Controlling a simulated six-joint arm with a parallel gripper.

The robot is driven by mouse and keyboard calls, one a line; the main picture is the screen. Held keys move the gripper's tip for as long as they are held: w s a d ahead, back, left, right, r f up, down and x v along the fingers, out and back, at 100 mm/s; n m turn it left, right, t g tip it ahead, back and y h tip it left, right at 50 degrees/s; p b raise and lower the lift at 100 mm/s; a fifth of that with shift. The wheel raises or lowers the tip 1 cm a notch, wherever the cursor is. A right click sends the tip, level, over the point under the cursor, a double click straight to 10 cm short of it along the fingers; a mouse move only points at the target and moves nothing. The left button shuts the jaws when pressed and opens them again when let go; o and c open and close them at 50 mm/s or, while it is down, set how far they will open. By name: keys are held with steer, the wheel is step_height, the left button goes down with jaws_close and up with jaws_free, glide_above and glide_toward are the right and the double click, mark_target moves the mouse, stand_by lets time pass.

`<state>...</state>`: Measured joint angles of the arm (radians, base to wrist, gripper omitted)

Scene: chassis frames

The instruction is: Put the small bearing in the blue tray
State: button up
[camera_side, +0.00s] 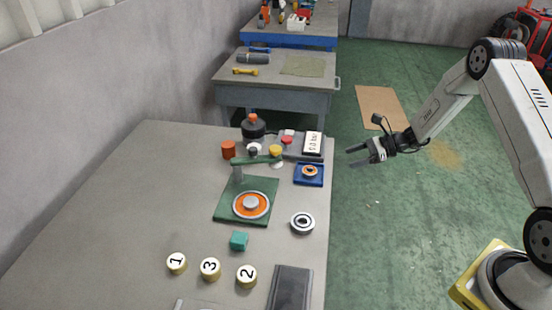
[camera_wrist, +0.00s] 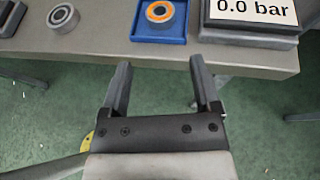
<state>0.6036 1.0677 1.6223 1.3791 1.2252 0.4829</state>
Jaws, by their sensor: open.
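The blue tray (camera_side: 314,182) (camera_wrist: 158,40) lies near the right edge of the grey table in the side view. A smaller bearing with an orange ring (camera_side: 309,170) (camera_wrist: 160,19) lies inside it. A larger grey bearing (camera_side: 296,224) (camera_wrist: 61,27) lies flat on the table, apart from the tray, nearer the side camera. My gripper (camera_side: 351,156) (camera_wrist: 160,65) is open and empty, out past the table's edge over the green floor. In the wrist view its fingers point toward the tray, apart from it.
A box with a "0.0 bar" display (camera_side: 312,142) (camera_wrist: 250,10) stands beside the tray. A green-based press (camera_side: 225,211) with an orange disc, a teal cube (camera_side: 239,241), numbered caps (camera_side: 210,268) and a dark block (camera_side: 290,288) stand on the table. The table's left part is clear.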

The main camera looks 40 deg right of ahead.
stand_by(0.3)
steer(key=s+a+r+n+g+h, duration=0.2)
steer(key=s+a+r+n+h, duration=0.3)
steer(key=s+n, duration=0.4)
steer(key=s+a+r+n+g+h, duration=0.3)
steer(key=s+a+r+n+h, duration=0.3)
steer(key=n, duration=0.9)
steer(key=shift+s+a+n, duration=0.4)
steer(key=shift+s+a, duration=0.55)
steer(key=shift+s, duration=1.25)
